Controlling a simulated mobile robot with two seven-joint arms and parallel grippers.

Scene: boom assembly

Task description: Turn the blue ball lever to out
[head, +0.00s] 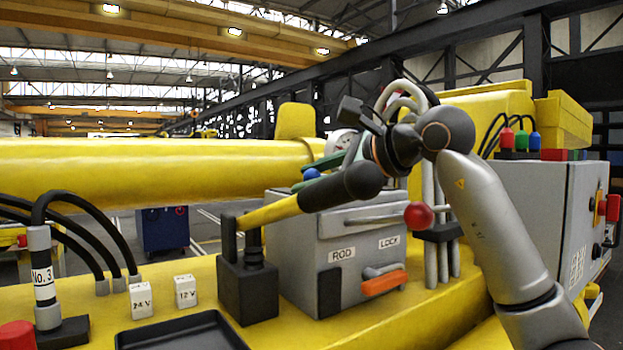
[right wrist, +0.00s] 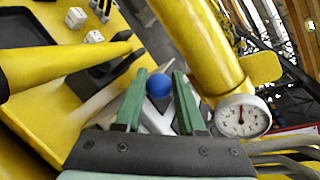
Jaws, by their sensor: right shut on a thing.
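The blue ball (head: 311,174) of the lever shows just above the black-and-yellow handle in the head view. In the right wrist view the blue ball (right wrist: 158,85) sits between the tips of the two green fingers. My right gripper (head: 326,168) reaches it from the upper right and is shut on the ball; in the right wrist view the gripper (right wrist: 159,78) has one finger on each side of it. The lever's rod and its marked positions cannot be made out. My left gripper is not in view.
A grey box (head: 325,235) labelled ROD and LOCK carries a red ball lever (head: 418,215) and an orange handle (head: 384,283). A yellow bar with a black grip (head: 341,187) slants close below the gripper. A dial gauge (right wrist: 243,117) and the yellow boom (head: 150,172) are near.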

